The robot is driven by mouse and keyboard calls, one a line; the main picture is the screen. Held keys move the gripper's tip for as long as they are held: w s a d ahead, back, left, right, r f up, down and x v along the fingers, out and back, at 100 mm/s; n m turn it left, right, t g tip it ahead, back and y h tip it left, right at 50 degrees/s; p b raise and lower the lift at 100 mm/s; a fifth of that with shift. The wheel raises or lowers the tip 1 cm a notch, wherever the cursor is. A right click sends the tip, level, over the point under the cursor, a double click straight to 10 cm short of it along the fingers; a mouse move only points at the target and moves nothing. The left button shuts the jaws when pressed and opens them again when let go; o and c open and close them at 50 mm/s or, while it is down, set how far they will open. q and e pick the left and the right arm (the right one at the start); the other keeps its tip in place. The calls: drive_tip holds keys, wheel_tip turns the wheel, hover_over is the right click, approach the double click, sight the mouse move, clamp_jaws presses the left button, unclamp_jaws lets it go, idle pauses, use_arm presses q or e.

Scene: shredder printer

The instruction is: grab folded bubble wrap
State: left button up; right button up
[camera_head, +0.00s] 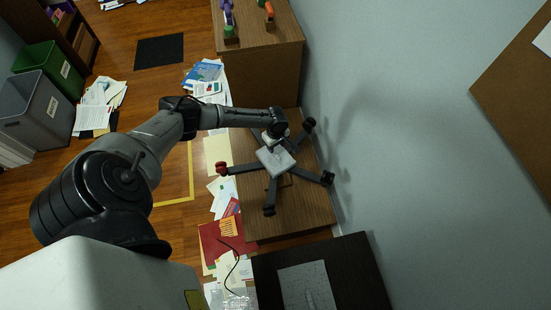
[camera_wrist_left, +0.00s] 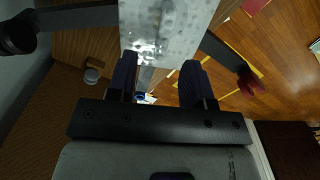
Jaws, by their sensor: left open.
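A pale grey, spotted flat piece, which looks like the folded bubble wrap (camera_head: 276,161), lies over the hub of an upturned five-legged chair base (camera_head: 244,169) on the brown cabinet. In the left wrist view the spotted piece (camera_wrist_left: 165,22) spans the top middle, just beyond the fingertips. My left gripper (camera_wrist_left: 158,72) is open, with its two dark fingers apart on either side of the piece's lower edge. I cannot tell whether they touch it. In the head view my left gripper (camera_head: 271,142) is at the piece's upper edge, partly hidden by my wrist. My right gripper is not in view.
The grey wall (camera_head: 400,130) runs close along the right of the cabinet (camera_head: 310,205). The chair legs and casters stick out around the gripper. A dark cabinet (camera_head: 360,270) with a grey speckled sheet (camera_head: 305,284) stands below. Papers, a red folder (camera_head: 215,240) and bins (camera_head: 45,110) are left.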

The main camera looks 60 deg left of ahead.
sight(275, 153)
use_arm(q)
drive_tip(key=f+b, duration=0.1)
drive_tip(key=f, duration=0.1)
drive_tip(key=f+b, duration=0.2)
drive_tip(key=f, duration=0.1)
drive_tip(key=shift+s+d, duration=0.2)
drive_tip(key=shift+c, duration=0.2)
drive_tip(key=shift+c, duration=0.8)
clamp_jaws()
